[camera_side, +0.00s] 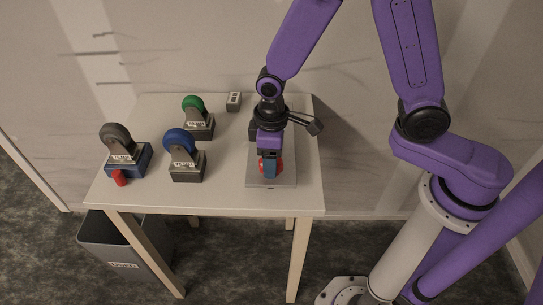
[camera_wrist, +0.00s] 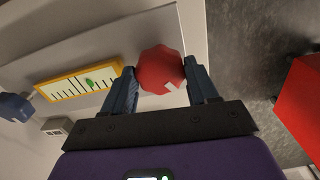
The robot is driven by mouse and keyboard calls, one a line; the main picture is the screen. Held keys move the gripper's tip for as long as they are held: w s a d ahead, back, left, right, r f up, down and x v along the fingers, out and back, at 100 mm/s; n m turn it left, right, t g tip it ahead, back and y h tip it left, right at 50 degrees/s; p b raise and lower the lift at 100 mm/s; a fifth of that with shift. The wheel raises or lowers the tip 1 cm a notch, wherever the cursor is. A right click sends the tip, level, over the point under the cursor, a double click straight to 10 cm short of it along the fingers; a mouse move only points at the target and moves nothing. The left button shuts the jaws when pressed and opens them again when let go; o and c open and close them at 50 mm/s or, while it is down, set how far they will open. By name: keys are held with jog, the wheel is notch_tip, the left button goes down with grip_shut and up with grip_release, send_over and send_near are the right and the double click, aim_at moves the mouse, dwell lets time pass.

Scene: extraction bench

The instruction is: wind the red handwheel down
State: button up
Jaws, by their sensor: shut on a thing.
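The red handwheel (camera_wrist: 160,68) is a faceted knob with a white mark on its lower edge, as the wrist view shows. My gripper (camera_wrist: 158,70) has one finger on each side of it and is shut on it. In the side view my gripper (camera_side: 270,167) points down over a pale panel (camera_side: 270,184) at the right of the table. Only slivers of the red handwheel (camera_side: 281,168) show there around the fingers. A yellow-framed scale (camera_wrist: 50,97) with black ticks and a green mark lies beside the handwheel in the wrist view. I cannot read its value.
Green (camera_side: 193,103), blue (camera_side: 179,140) and grey (camera_side: 115,134) wheels on labelled blocks stand left on the white table (camera_side: 226,180). A small red cylinder (camera_side: 119,178) and a grey box (camera_side: 234,101) are also there. A bin (camera_side: 121,250) stands below. A red block (camera_wrist: 303,105) shows right in the wrist view.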

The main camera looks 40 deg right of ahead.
jog(key=m, duration=0.5)
jog(key=shift+m, duration=0.3)
dwell(0.4)
jog(key=o, duration=1.1)
jog(key=shift+c, duration=0.2)
jog(key=shift+r, duration=0.1)
notch_tip(320, 180, up, 17)
jog(key=shift+r, duration=0.15)
jog(key=s+d+f+n, duration=0.2)
jog(key=s+d+n, duration=0.3)
jog(key=s, duration=0.4)
jog(key=s+d+f+n, duration=0.3)
jog(key=s+d+n, duration=0.2)
jog(key=s+d, duration=0.3)
jog(key=shift+s, duration=0.95)
